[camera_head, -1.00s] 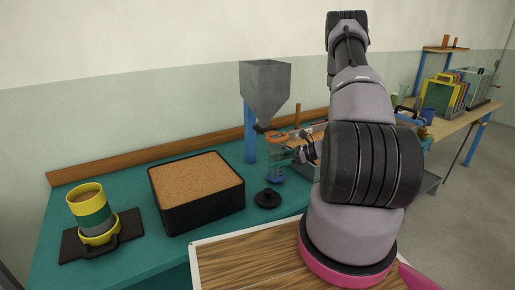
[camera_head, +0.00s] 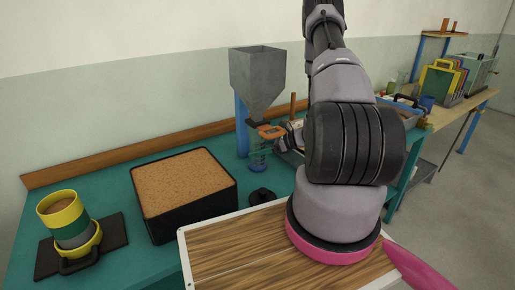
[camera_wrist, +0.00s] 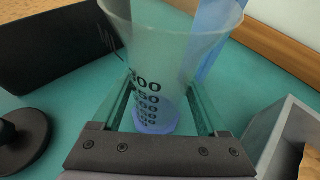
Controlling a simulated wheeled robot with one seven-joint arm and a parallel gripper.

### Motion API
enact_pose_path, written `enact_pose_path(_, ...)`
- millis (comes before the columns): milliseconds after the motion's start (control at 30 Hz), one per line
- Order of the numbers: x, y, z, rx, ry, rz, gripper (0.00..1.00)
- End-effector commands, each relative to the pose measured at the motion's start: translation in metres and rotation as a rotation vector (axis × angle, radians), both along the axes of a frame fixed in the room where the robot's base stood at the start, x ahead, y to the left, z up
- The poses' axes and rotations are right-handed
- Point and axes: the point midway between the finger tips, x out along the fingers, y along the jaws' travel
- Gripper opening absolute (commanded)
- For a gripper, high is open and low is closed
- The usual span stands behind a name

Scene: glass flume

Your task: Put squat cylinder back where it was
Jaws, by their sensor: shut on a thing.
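The squat cylinder (camera_wrist: 160,75) is clear, with dark printed graduations and a blue base. In the wrist view it stands between the two fingers of my gripper (camera_wrist: 167,112), which is shut on it. In the head view the cylinder's blue base (camera_head: 258,163) shows just below the hopper's outlet, beside the blue post. My gripper (camera_head: 262,147) reaches it from the right, partly hidden by my arm. I cannot tell whether the base touches the bench.
The grey hopper (camera_head: 257,78) hangs close above on a blue post (camera_head: 242,130). A black knobbed disc (camera_head: 262,195) lies in front. A black box of brown grains (camera_head: 150,212) and a banded sieve stack (camera_head: 67,220) stand left. A grey-walled tray (camera_wrist: 280,135) is close right.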

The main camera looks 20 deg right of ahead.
Motion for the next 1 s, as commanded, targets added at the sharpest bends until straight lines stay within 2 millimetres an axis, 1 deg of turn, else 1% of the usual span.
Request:
enact_pose_path(267, 0.000, 0.000, -0.002, 0.000, 0.000, 0.000, 0.06)
enact_pose_path(300, 0.000, 0.000, -0.003, 0.000, 0.000, 0.000, 0.83)
enact_pose_path(333, 0.000, 0.000, -0.003, 0.000, 0.000, 0.000, 0.95)
enact_pose_path(367, 0.000, 0.000, -0.003, 0.000, 0.000, 0.000, 1.00)
enact_pose_path(567, 0.000, 0.000, -0.002, 0.000, 0.000, 0.000, 1.00)
enact_pose_path(667, 0.000, -0.001, 0.002, -0.001, -0.002, 0.000, 1.00)
enact_pose_path(767, -0.006, -0.012, 0.006, -0.001, 0.000, -0.003, 1.00)
enact_pose_path(1000, -0.033, -0.051, 0.025, -0.002, -0.001, -0.005, 1.00)
